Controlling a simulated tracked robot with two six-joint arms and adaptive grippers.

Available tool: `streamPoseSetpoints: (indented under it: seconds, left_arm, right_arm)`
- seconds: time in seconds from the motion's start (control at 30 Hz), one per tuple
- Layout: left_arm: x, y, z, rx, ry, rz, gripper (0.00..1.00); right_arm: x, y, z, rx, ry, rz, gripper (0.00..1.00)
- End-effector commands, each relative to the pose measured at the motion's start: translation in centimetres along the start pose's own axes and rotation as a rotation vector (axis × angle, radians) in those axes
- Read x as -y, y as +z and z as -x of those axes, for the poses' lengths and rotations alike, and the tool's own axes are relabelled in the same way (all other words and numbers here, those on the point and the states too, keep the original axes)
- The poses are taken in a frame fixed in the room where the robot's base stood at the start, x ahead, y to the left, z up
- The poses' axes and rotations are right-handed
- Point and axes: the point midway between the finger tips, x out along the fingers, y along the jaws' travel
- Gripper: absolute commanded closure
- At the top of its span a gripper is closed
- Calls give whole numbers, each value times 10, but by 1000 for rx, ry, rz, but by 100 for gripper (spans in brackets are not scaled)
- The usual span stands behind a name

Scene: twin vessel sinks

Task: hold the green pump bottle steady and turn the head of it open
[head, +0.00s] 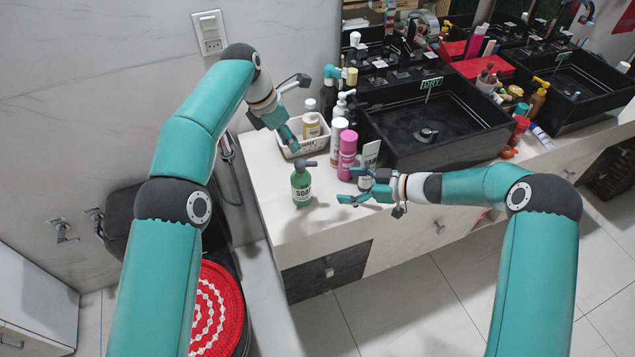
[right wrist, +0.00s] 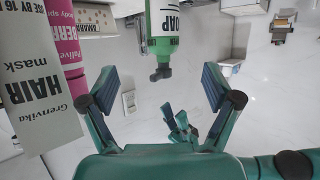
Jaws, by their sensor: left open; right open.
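The green pump bottle (head: 301,188) with a dark pump head and a white SOAP label stands upright near the counter's left front. In the right wrist view the bottle (right wrist: 163,32) appears upside down, beyond and between the open fingers. My right gripper (head: 352,186) is open to the right of the bottle, apart from it, its fingers pointing toward it. It also shows open and empty in the right wrist view (right wrist: 161,90). My left gripper (head: 297,112) is open above and behind the bottle, over the white basket, not touching the bottle.
A pink bottle (head: 347,156) and a HAIR mask tube (right wrist: 40,85) stand close to my right gripper. A white basket (head: 291,150) with containers sits behind the green bottle. A black sink (head: 455,155) is to the right. The counter's front left is clear.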

Motion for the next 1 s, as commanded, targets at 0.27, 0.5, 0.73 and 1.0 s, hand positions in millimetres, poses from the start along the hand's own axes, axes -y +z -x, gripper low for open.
streamPoseSetpoints:
  seconds: [0.27,0.5,0.73,1.0]
  left_arm:
    - [0,0,0,0,0,0,58]
    - [0,0,0,0,0,0,58]
    - [0,0,0,0,0,0,58]
    - [0,0,0,0,0,0,58]
  right_arm:
    - [2,1,-57,1,-4,0,11]
    - [1,0,-103,1,-2,0,11]
    - [1,0,-131,1,-1,-1,11]
    - [1,0,-139,1,0,0,11]
